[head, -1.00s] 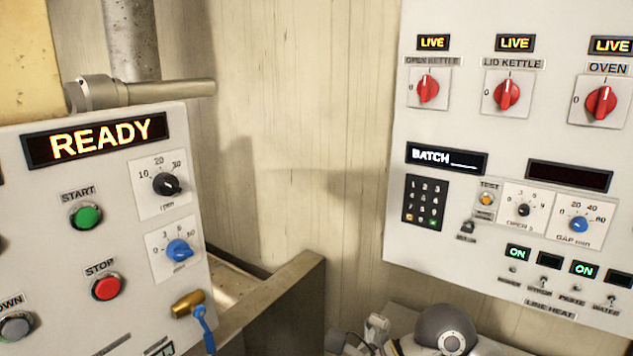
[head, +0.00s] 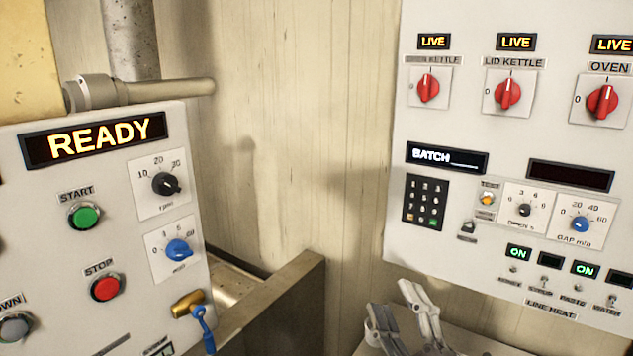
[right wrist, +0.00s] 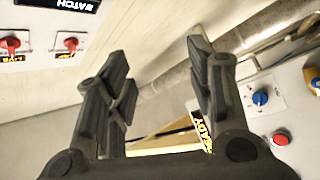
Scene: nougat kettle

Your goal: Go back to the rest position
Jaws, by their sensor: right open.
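My right gripper (head: 403,308) shows at the bottom of the head view, to the right of centre, below the right control panel (head: 398,225). Its fingers point up and are spread apart with nothing between them. In the right wrist view my right gripper (right wrist: 157,75) also shows open and empty, with the wall and a pipe behind it. My left gripper is not in the head view.
The left panel (head: 115,215) shows READY, with a green start button (head: 84,216), a red stop button (head: 105,287) and dials. A metal trough (head: 275,300) lies between the panels.

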